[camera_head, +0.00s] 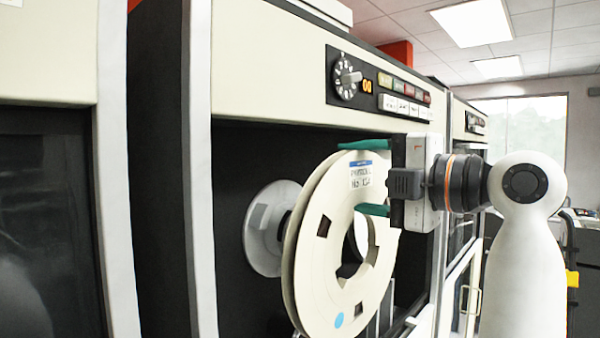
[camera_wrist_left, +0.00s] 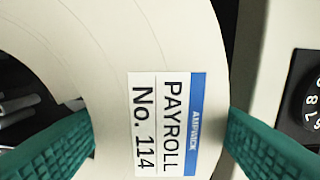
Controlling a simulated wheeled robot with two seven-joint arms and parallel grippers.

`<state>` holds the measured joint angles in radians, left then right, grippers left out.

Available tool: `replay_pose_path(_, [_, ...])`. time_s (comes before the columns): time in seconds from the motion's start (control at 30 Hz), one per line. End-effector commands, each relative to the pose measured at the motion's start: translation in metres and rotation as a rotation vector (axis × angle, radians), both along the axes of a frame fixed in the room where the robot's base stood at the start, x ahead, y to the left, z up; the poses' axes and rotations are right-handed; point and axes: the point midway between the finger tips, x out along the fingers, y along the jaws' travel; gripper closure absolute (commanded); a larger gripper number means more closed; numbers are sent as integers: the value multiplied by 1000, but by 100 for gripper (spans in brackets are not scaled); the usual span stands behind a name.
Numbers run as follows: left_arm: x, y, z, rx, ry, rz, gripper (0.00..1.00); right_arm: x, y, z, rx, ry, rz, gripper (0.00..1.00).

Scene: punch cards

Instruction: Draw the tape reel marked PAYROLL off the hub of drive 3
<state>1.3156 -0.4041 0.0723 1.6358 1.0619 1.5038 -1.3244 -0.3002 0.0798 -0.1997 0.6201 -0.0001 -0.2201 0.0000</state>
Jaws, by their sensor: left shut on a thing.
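The cream tape reel (camera_head: 312,262) stands upright in front of the drive's dark recess. Its label reads PAYROLL No. 114 in the left wrist view (camera_wrist_left: 158,125). My left gripper (camera_head: 352,178) is shut on the reel's flange, its green fingers above and below the label. The pale round hub (camera_head: 262,228) shows behind and left of the reel, partly hidden by it. The reel appears to stand out from the hub; whether they still touch behind the reel cannot be seen. My right gripper is not in view.
The drive's control panel (camera_head: 380,88) has a dial and coloured buttons, close above my gripper; the dial also shows in the left wrist view (camera_wrist_left: 307,105). Another cabinet (camera_head: 48,60) stands at the left. More cabinets stand behind my arm.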

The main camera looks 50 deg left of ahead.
Motion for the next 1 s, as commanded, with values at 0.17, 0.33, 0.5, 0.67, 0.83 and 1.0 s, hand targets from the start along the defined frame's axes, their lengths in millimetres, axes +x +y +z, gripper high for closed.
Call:
replay_pose_path(0.17, [2, -18, 2, 5, 0, -4, 76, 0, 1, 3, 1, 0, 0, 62])
replay_pose_path(0.33, [4, -35, 1, 5, 1, -7, 76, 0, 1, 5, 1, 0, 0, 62])
replay_pose_path(0.5, [6, -51, 2, 7, 1, -8, 76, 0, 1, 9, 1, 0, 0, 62])
replay_pose_path(0.67, [8, -66, 2, 7, 2, -7, 76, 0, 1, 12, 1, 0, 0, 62])
replay_pose_path(0.83, [9, -81, 2, 6, 2, -8, 76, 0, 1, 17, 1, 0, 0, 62])
replay_pose_path(1.0, [10, -89, 0, 6, 2, -7, 76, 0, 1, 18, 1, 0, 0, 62])
